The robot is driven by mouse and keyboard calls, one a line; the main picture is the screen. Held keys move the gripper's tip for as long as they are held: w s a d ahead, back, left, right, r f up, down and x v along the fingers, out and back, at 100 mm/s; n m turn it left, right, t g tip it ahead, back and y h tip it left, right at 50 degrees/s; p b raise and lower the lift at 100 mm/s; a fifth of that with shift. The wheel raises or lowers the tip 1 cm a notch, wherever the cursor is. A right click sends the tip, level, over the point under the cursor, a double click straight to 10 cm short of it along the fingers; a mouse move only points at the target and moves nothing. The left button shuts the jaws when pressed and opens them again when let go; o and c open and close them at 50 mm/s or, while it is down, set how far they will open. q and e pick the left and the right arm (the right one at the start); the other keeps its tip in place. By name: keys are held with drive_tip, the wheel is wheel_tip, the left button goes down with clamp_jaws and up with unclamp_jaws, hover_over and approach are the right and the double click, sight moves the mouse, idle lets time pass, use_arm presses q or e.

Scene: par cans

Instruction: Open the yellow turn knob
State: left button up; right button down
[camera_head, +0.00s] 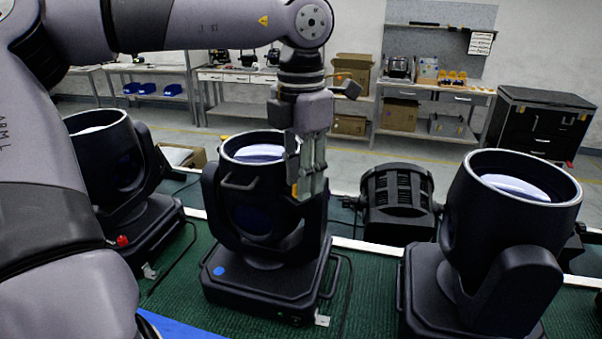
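My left gripper (306,184) points down at the right side of the middle par can (252,185), in front of its black housing. Its two fingers are close together, and I cannot tell whether they are open, shut or around something. A small yellow patch (294,190) shows at the fingertips. It may be the yellow turn knob, but the fingers hide most of that spot. The middle par can stands upright on its base, with its lens facing up. My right gripper is not in view.
Other par cans stand at the left (105,170) and right (510,235) on the green surface (190,295). A smaller black lamp (397,200) lies right of the middle one. Cables run beside the bases. Workbenches and a black tool cabinet (540,122) stand behind.

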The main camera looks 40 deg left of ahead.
use_arm(q)
drive_tip(key=shift+r, duration=0.1)
wheel_tip(320, 180, up, 12)
idle(0.4)
drive_tip(key=shift+f, duration=0.2)
idle(0.4)
